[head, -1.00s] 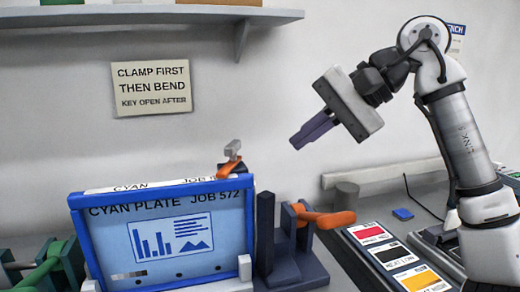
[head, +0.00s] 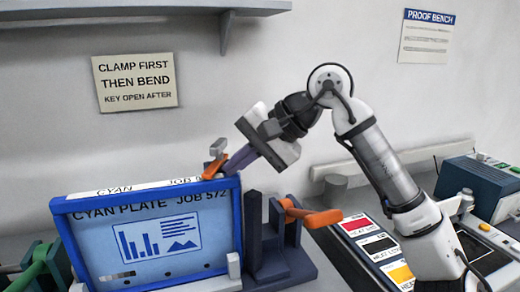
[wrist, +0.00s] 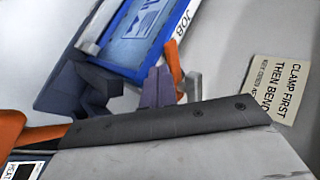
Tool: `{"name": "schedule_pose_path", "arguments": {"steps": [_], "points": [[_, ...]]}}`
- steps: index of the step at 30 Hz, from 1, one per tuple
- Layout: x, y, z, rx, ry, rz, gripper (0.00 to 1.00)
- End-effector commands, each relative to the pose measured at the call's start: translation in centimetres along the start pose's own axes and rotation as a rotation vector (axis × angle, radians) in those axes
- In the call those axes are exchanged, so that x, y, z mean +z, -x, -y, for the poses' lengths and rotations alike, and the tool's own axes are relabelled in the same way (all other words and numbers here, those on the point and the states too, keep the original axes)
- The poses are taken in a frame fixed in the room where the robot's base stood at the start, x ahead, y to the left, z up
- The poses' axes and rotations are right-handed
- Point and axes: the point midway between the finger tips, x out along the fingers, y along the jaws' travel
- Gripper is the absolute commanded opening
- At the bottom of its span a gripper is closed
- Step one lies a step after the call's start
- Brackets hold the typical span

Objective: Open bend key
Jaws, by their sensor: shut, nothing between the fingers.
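A blue-framed plate (head: 150,240) marked CYAN PLATE JOB 572 stands upright at the front left. A small orange lever with a grey knob (head: 217,149) sits at its top right corner. A larger orange handle (head: 322,218) is on the dark block right of the plate. No label shows which of these is the bend key. My gripper (head: 232,165), with purple fingers, is shut and empty close beside the small lever. In the wrist view the fingers (wrist: 157,88) partly hide that lever (wrist: 175,66); I cannot tell whether they touch it.
A dark block with an upright post (head: 254,225) stands close right of the plate. A panel with coloured labels (head: 378,248) lies further right. A green lever (head: 42,262) is at the far left. A shelf (head: 140,14) hangs above; a sign (head: 135,82) is on the wall.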

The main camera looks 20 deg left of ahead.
Motion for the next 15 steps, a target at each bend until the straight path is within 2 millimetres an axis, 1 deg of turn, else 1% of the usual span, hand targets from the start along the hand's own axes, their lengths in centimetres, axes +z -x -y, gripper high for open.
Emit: {"name": "schedule_pose_path", "arguments": {"steps": [1, 4, 15], "points": [[0.01, -0.26, 0.44, 0.0, 0.0, 0.001, 0.0], [0.04, -0.72, 0.74, 0.0, 0.0, 0.001, 0.0], [0.02, -0.9, 0.78, 0.0, -0.001, 0.0, 0.0]]}}
